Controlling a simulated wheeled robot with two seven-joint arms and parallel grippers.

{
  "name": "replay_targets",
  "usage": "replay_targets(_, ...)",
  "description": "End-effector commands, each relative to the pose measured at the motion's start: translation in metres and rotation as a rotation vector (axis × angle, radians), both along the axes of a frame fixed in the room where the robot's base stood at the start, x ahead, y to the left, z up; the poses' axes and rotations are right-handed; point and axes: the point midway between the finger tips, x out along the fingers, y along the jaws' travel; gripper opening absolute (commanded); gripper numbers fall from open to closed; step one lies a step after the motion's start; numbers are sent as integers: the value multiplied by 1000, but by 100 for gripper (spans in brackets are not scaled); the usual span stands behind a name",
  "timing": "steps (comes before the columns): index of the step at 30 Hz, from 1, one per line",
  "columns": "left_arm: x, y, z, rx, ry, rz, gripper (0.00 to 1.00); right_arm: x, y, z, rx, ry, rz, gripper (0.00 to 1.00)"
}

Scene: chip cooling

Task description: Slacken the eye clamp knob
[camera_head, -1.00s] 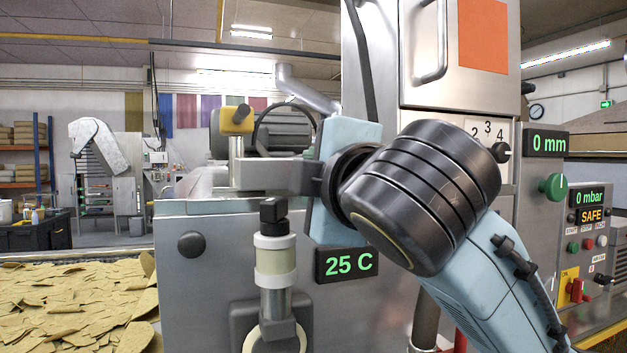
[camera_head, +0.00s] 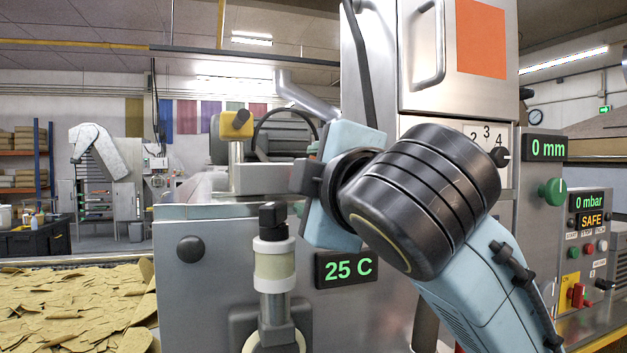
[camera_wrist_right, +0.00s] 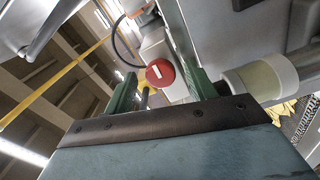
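A round red knob (camera_wrist_right: 160,74) with a white bar mark shows in the right wrist view, which I take to be the eye clamp knob. It lies between and beyond the two green fingers of my right gripper (camera_wrist_right: 158,88), which are apart. I cannot tell whether either finger touches it. In the head view my right wrist and its pale blue gripper body (camera_head: 345,180) stand in front of the machine, and I see no red knob there; the arm may hide it. Only bits of green finger show. My left gripper is not in view.
A sight-glass fitting (camera_head: 274,262) with a black top stands left of my gripper. A display (camera_head: 346,269) reads 25 C. Chips (camera_head: 75,305) fill the left front. A green knob (camera_head: 552,191) sits at right.

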Motion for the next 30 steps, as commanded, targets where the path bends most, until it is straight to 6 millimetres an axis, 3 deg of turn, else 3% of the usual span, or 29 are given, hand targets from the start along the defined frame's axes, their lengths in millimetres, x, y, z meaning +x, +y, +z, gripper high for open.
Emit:
replay_targets(11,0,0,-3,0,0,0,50,-8,-2,0,0,-3,1,56)
replay_targets(14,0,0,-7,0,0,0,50,-23,-7,0,1,-6,2,56)
replay_targets(21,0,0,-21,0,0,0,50,-78,-24,-1,1,-8,4,56)
replay_targets(25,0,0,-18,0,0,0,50,-104,-35,3,-3,-13,-4,56)
replay_targets(30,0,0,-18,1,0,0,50,-117,-37,3,-5,-16,3,56)
